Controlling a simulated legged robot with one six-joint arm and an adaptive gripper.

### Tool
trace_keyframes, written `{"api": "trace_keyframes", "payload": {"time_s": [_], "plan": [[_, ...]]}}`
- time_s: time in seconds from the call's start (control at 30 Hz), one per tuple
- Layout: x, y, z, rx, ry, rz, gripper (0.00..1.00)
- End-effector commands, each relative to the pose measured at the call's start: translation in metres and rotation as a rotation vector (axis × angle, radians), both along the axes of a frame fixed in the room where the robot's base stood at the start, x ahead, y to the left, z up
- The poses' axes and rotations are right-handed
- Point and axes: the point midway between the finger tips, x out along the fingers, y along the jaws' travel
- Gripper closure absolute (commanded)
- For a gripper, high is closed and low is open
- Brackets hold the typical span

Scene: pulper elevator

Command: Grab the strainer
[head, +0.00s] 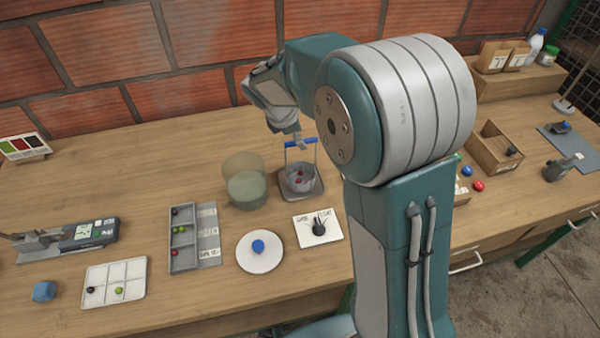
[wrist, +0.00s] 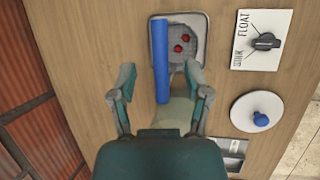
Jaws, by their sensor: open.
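The strainer is a small grey basket (head: 300,180) with a tall wire bail and a blue handle bar (head: 303,143), standing on a grey square tray (head: 289,197). Red berries lie in the basket. In the wrist view the blue handle (wrist: 161,50) runs lengthwise between the fingers, with the mesh basket (wrist: 183,57) below and to its right. My gripper (wrist: 163,84) is open, one finger on each side of the near part of the handle, with gaps on both sides. In the head view my gripper (head: 297,137) is at handle height, partly hidden by my arm.
A clear beaker of greenish liquid (head: 244,183) stands close left of the strainer. A sink/float card (head: 318,229) with a black knob and a white plate (head: 260,252) with a blue knob lie in front. A compartment tray (head: 183,238) is further left.

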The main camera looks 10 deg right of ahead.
Motion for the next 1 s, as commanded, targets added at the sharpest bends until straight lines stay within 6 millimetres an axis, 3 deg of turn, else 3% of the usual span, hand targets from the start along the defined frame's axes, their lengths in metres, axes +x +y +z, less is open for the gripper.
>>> {"api": "trace_keyframes", "payload": {"time_s": [0.2, 0.47, 0.5, 0.6, 0.63, 1.0], "plan": [[0.005, -0.013, -0.027, -0.001, 0.002, 0.0, 0.38], [0.006, -0.014, -0.03, 0.0, 0.0, 0.0, 0.38], [0.006, -0.014, -0.03, 0.0, 0.0, 0.0, 0.46], [0.006, -0.014, -0.03, 0.0, 0.0, 0.0, 0.91], [0.006, -0.014, -0.03, 0.0, 0.0, 0.0, 1.0], [0.006, -0.014, -0.03, 0.0, 0.001, 0.0, 1.0]]}}
